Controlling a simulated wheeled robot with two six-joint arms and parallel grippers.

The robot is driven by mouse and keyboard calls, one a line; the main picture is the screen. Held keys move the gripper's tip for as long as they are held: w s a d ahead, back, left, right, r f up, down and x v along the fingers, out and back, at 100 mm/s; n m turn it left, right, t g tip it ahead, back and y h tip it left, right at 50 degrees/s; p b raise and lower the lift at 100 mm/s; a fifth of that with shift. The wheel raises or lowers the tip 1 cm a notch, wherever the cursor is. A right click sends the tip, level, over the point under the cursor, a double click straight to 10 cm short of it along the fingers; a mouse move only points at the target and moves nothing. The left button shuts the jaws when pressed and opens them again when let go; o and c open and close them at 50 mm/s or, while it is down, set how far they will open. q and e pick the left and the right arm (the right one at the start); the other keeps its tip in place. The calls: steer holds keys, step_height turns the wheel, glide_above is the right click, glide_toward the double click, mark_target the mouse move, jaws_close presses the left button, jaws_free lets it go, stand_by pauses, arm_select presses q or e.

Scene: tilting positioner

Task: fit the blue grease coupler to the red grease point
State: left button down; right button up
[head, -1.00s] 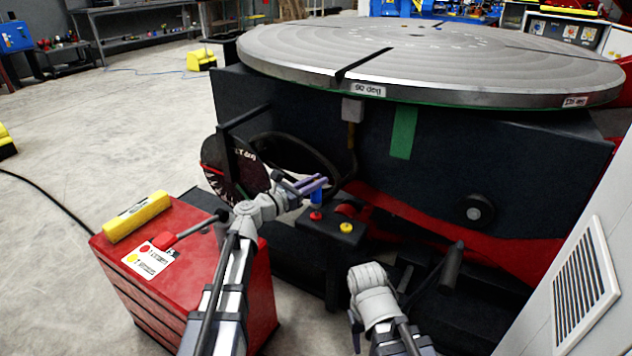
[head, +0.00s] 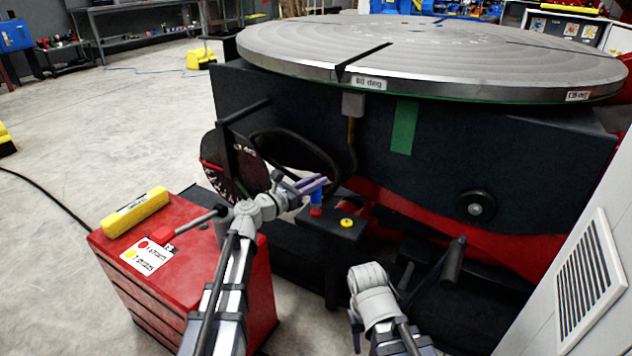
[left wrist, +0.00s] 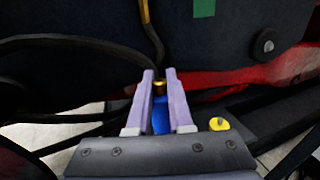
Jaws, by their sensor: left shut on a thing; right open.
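My left gripper (head: 314,184), with purple fingers, is shut on the blue grease coupler (head: 316,196). The coupler hangs upright below the fingers, directly over the red grease point (head: 316,211) on a dark block. Its lower end looks at or just above the red point; I cannot tell whether they touch. In the left wrist view the blue coupler (left wrist: 160,118) sits between the fingers, with a brass-coloured part at its far end; the red point is hidden there. My right gripper (head: 355,328) is low at the front, open and empty, mostly hidden by its own wrist.
A yellow grease point (head: 347,222) is on the same block, right of the red one. A red cabinet (head: 190,285) with a yellow box (head: 136,214) stands left. The round table (head: 440,60) overhangs behind. A crank handle (head: 453,262) and a vented panel (head: 587,275) are right.

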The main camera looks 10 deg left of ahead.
arm_select(q)
steer(key=shift+f+b, duration=1.15)
steer(key=c, duration=0.7)
jaws_free()
steer(key=shift+c, duration=0.2)
steer(key=v, duration=0.8)
